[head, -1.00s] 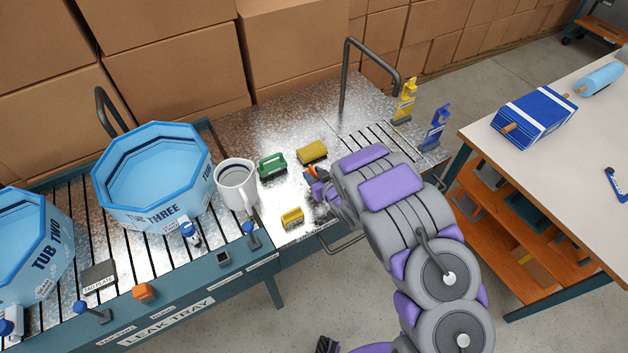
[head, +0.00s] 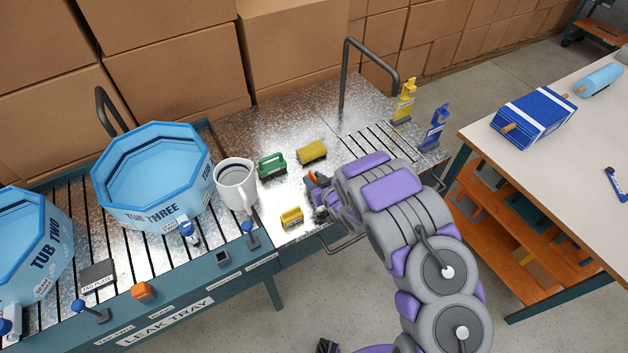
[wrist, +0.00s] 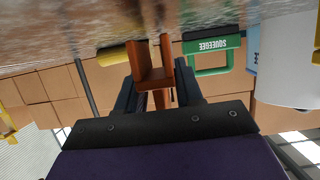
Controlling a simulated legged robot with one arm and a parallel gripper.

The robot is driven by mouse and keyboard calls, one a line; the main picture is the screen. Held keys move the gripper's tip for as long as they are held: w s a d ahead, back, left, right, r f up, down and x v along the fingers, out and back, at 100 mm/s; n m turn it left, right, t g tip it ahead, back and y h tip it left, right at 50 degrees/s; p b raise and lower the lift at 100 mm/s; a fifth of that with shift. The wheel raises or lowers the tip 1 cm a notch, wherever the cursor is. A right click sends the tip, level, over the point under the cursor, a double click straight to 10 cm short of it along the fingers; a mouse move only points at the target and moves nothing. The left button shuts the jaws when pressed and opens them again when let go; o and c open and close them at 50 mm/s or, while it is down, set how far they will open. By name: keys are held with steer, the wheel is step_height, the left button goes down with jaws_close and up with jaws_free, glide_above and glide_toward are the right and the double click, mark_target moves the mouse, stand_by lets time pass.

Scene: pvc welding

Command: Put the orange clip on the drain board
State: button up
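The orange clip (wrist: 152,78) is between the two fingers of my gripper (wrist: 157,82) in the wrist view, with the fingers close against its sides. In the head view a small orange part of the clip (head: 311,177) shows at the tip of my gripper (head: 318,188), over the metal table top. The arm hides the rest of it. The drain board (head: 372,141), a slotted metal area, lies at the right end of the table, behind and to the right of my gripper.
A green squeegee (head: 272,166), a yellow sponge-like block (head: 312,152) and a small yellow item (head: 292,217) lie near my gripper. A white mug (head: 236,186) stands left. Yellow (head: 404,101) and blue (head: 435,128) clips stand at the drain board's far edge. A bent pipe (head: 343,75) rises behind.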

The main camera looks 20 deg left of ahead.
steer(key=o, duration=0.4)
steer(key=shift+s+d+f, duration=0.2)
steer(key=shift+s+f, duration=0.15)
steer(key=shift+f, duration=0.35)
steer(key=shift+s+f, duration=0.1)
steer(key=shift+g, duration=0.3)
steer(key=shift+r, duration=0.45)
steer(key=shift+d+r, duration=0.2)
steer(key=shift+d, duration=0.05)
steer(key=v, duration=0.3)
steer(key=p+v, duration=0.1)
steer(key=v, duration=0.2)
steer(key=p+v, duration=0.1)
steer(key=v, duration=0.2)
steer(key=shift+d+r, duration=0.1)
steer(key=shift+r, duration=0.35)
steer(key=shift+s+d+r, duration=0.35)
steer(key=shift+s+d, duration=0.05)
steer(key=shift+s, duration=0.15)
